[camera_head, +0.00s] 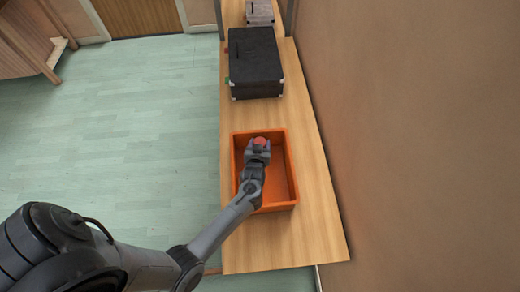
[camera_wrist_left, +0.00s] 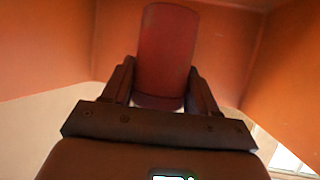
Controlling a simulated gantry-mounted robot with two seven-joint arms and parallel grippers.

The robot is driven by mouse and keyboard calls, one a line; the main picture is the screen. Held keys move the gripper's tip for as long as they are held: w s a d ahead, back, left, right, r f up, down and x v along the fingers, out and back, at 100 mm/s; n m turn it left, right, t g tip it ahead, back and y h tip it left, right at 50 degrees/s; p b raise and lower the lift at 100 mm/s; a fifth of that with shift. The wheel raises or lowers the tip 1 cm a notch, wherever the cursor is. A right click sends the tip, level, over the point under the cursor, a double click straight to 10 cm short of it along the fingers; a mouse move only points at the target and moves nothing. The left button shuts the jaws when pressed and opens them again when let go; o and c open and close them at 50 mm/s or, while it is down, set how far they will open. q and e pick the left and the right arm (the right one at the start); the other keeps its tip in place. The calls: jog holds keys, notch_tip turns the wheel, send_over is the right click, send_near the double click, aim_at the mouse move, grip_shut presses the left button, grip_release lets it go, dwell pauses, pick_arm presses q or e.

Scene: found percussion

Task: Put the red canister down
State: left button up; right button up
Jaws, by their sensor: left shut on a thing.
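The red canister (camera_head: 260,141) is in my left gripper (camera_head: 258,150), over the inside of the orange bin (camera_head: 291,165) toward its far end. In the left wrist view the red canister (camera_wrist_left: 166,55) stands between the two fingers of my left gripper (camera_wrist_left: 161,90), which are shut on it. Orange bin walls (camera_wrist_left: 290,75) surround it in that view. I cannot tell whether the canister's base touches the bin floor. My right gripper does not show.
The bin stands on a long wooden shelf (camera_head: 290,245) along the brown wall (camera_head: 400,130). A black case (camera_head: 254,62) lies beyond the bin, with a smaller grey box (camera_head: 259,12) farther back. Bare shelf lies in front of the bin and between bin and case.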

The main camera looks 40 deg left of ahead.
pick_arm(q)
jog(key=shift+f+b, duration=0.3)
jog(key=shift+f, duration=1.3)
jog(key=shift+f, duration=0.15)
jog(key=o, duration=1.1)
